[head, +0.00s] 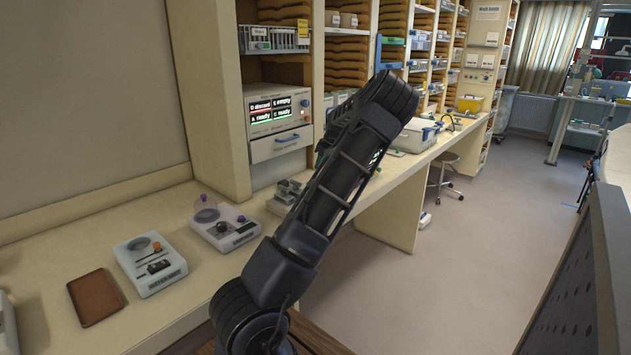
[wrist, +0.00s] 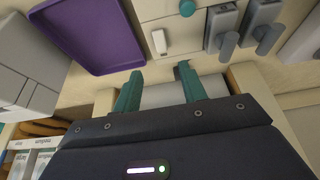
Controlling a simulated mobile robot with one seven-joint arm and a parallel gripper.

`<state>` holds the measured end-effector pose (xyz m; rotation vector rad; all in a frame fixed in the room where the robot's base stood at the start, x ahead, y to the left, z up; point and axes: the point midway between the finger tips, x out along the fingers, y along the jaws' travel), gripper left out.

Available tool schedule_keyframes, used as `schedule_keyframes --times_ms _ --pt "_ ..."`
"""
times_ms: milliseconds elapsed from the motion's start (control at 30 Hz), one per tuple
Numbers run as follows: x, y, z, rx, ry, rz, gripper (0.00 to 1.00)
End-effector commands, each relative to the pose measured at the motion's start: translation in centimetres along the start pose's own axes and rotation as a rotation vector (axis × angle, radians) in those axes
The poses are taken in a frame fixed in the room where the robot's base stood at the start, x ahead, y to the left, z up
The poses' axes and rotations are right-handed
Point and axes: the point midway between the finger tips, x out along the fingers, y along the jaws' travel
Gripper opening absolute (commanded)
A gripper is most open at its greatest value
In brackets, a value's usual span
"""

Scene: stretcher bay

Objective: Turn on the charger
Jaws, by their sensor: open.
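In the wrist view, my gripper (wrist: 158,88) is open, with two teal fingers apart and nothing between them. Beyond the fingertips is a cream panel with a small white switch-like block (wrist: 162,41), a teal round knob (wrist: 187,8) and two grey blocks with levers (wrist: 222,28). No label reading charger is legible, so I cannot tell which thing is the charger. In the head view my arm hides the gripper and part of the counter. A small unit with grey blocks (head: 284,196) stands on the counter left of the arm.
A purple tray (wrist: 92,38) lies left of the fingers in the wrist view. In the head view, two pale devices (head: 149,264) (head: 226,229) and a brown pad (head: 95,297) lie on the counter. A display cabinet (head: 279,148) stands behind.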

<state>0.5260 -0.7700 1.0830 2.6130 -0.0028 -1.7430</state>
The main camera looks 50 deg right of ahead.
Motion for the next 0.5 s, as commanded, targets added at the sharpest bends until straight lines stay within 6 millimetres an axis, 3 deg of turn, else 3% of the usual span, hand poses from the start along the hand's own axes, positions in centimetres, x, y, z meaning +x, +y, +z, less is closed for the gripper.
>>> schedule_keyframes --times_ms 500 --pt "8.0 -0.2 0.0 0.000 -0.001 -0.004 0.42"
